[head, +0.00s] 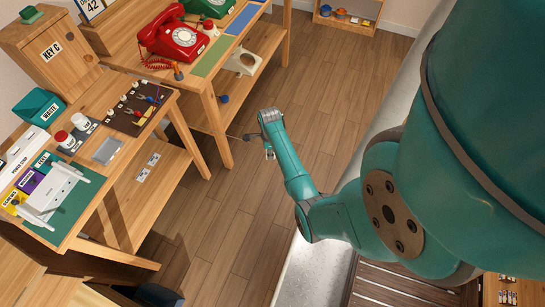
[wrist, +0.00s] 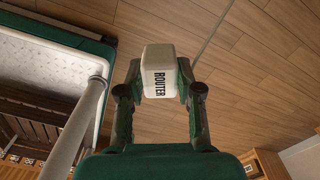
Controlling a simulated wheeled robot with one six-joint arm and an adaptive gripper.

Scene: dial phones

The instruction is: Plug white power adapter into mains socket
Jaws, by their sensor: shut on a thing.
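The white power adapter (wrist: 159,72), a block with ROUTER printed on its side, is between the two fingers of my gripper (wrist: 158,85) in the wrist view. My gripper is shut on it, above the wooden floor. In the head view my gripper (head: 269,151) is small, in the open space right of the benches, and the adapter is hard to make out. Two small pale plates (head: 147,167) that look like sockets are on the left bench's lower shelf; their holes are too small to make out. A white strip labelled POWER STRIP (head: 22,154) lies on the benchtop.
A white router-like device (head: 52,194) stands on a green mat at the left bench's front. A wooden KEY C box (head: 46,45), a teal WASTE bin (head: 37,106) and a red phone (head: 174,38) stand on the benches. The floor (head: 245,210) around my gripper is clear.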

